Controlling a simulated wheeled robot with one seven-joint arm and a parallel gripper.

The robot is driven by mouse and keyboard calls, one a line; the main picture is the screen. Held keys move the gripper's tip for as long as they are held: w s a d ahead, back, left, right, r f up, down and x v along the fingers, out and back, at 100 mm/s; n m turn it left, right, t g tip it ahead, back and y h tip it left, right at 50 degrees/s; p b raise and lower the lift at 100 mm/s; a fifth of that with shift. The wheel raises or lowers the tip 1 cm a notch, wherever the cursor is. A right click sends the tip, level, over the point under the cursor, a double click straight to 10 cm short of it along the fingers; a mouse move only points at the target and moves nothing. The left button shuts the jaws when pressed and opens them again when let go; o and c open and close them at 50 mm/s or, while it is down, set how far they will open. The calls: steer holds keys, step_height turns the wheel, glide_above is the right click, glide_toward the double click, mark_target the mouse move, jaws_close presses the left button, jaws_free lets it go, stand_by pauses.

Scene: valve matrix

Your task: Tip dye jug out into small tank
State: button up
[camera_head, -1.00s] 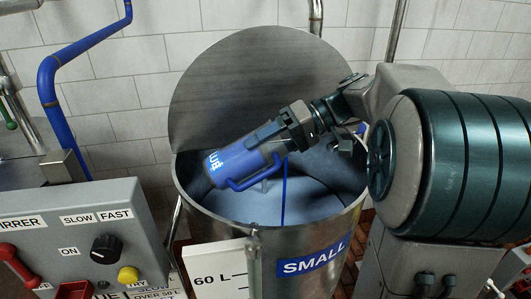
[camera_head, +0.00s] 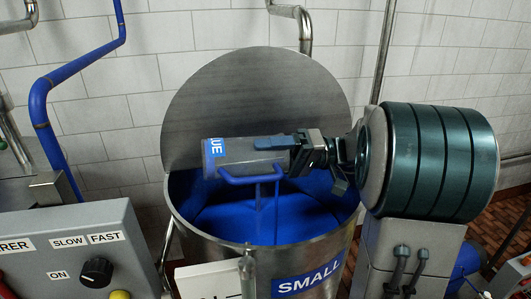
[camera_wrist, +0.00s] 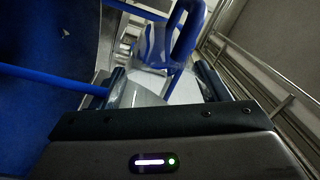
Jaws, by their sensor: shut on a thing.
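The dye jug (camera_head: 240,155) is a greyish cylinder with a blue handle and a blue label, partly readable as "UE". It lies nearly level above the small tank (camera_head: 310,255), label end to the left. My gripper (camera_head: 298,152) is shut on the jug's right end. In the wrist view, the jug (camera_wrist: 152,45) sits between the fingers (camera_wrist: 160,88). The tank is a round steel vessel marked "SMALL", open at the top, with deep blue liquid (camera_head: 225,215) inside. A thin blue upright line shows below the jug; I cannot tell whether it is a rod or a stream.
A round steel lid (camera_head: 255,95) stands raised behind the tank. A grey control box (camera_head: 70,245) with a black knob is at the left front. A blue pipe (camera_head: 50,130) runs up the tiled wall. A clear gauge tube (camera_head: 247,270) stands at the tank's front.

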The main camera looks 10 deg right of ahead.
steer(key=shift+d+r+y+p, duration=0.25)
steer(key=shift+y+p, duration=0.35)
steer(key=shift+p, duration=1.5)
steer(key=shift+a, duration=0.1)
